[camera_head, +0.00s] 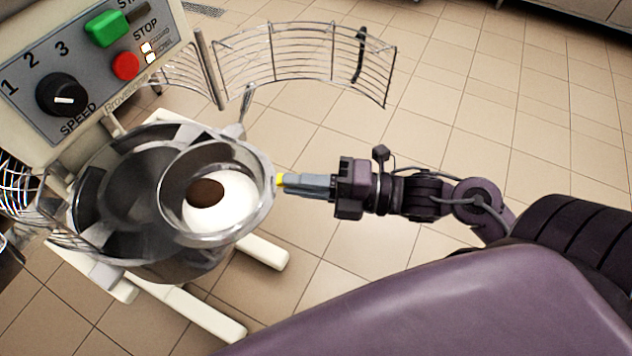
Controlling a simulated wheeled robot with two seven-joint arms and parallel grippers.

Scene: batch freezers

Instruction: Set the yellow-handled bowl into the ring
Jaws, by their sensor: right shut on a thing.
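The yellow-handled bowl (228,205) is shiny steel, with a white content and a brown round patch inside. My right gripper (287,182) comes in from the right and is shut on the yellow handle (281,181) at the bowl's right rim. The ring (85,175) is the wide grey metal rim on the mixer. The bowl overlaps the right part of the ring in the picture. I cannot tell whether it rests in the ring or is held above it. The bowl hides the ring's right side. My left gripper is not in view.
The mixer's control panel (75,60) with a speed knob, green and red buttons stands at the upper left. A wire guard (300,55) stands swung open behind the ring. Cream base legs (200,315) lie on the tiled floor (480,120), which is open at the right.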

